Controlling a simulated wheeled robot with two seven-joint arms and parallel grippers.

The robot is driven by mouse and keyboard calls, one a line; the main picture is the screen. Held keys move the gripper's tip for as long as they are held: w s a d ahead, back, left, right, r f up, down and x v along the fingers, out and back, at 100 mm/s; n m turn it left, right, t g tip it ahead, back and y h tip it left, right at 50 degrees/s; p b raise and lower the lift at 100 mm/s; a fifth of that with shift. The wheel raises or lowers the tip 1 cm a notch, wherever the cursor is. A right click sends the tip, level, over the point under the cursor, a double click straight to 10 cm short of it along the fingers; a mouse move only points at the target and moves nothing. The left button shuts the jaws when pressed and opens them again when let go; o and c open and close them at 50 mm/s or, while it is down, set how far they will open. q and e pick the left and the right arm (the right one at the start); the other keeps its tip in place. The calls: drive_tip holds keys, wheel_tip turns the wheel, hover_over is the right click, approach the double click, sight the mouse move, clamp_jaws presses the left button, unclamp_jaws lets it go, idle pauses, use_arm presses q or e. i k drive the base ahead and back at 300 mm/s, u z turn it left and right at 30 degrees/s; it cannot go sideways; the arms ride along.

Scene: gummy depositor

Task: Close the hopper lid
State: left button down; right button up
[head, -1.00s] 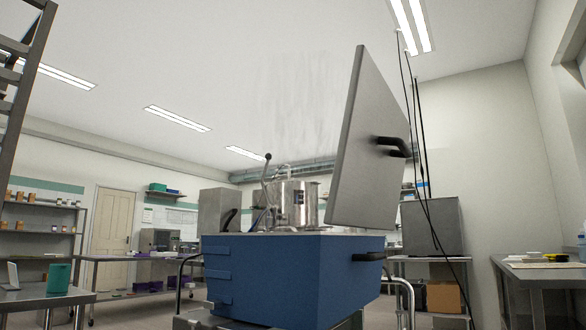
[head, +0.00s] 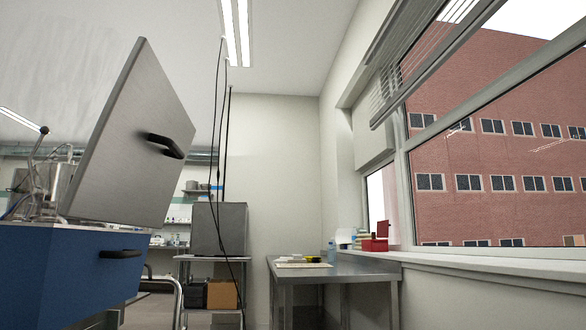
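The hopper lid (head: 135,140) is a flat grey metal panel standing steeply open at the left of the head view. A black handle (head: 166,145) sticks out from its right-facing side. Below it is the blue machine body (head: 60,270), cut off by the left edge, with a second black handle (head: 120,254) near its top. Behind the lid, the steel hopper pot (head: 58,184) is partly hidden. A lever with a black knob (head: 44,130) rises beside it. Neither of my grippers shows in this view.
A steel table (head: 345,271) with small items stands at the right under a window. A red box (head: 375,245) sits near the sill. A grey cabinet (head: 219,229) on a rack stands behind the machine, with dark cables hanging in front. A curved metal rail runs beside the machine.

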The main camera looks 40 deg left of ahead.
sight(128, 171)
drive_tip(key=u, duration=0.55)
drive_tip(key=k, duration=0.95)
drive_tip(key=u, duration=1.05)
drive_tip(key=i, duration=1)
